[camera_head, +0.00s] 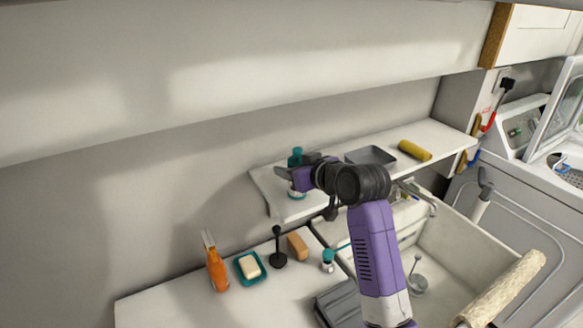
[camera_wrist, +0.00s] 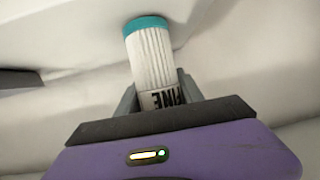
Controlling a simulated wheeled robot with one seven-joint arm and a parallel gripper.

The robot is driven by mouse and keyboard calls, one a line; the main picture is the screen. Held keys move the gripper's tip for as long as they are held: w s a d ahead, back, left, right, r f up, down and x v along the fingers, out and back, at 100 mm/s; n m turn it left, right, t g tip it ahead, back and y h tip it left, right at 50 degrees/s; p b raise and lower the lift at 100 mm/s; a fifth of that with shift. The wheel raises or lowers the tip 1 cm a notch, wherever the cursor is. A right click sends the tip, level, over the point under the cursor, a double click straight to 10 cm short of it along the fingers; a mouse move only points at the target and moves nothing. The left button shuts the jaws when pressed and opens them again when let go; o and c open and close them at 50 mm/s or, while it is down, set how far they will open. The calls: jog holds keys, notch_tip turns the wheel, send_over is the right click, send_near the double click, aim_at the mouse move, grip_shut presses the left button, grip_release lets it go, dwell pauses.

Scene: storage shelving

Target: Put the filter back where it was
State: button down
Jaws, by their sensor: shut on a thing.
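The filter (camera_wrist: 150,58) is a white pleated cylinder with a teal end cap and the upside-down word FINE near its other end. In the wrist view my gripper (camera_wrist: 160,92) is shut on it, with one dark finger on each side of its printed end. In the head view my gripper (camera_head: 298,176) is at the left end of the white wall shelf (camera_head: 330,180). A white and teal piece shows just below the fingers and a teal piece just above. Whether the filter touches the shelf cannot be told.
A grey tray (camera_head: 370,155) and a yellow roll (camera_head: 414,150) lie on the shelf to the right. Below are an orange spray bottle (camera_head: 217,269), a soap dish (camera_head: 240,274), a brush (camera_head: 298,245), a small teal-capped item (camera_head: 327,259) and the sink (camera_head: 450,240).

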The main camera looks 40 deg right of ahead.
jog(key=c, duration=0.7)
grip_release()
jog(key=shift+f, duration=0.1)
jog(key=shift+c, duration=0.2)
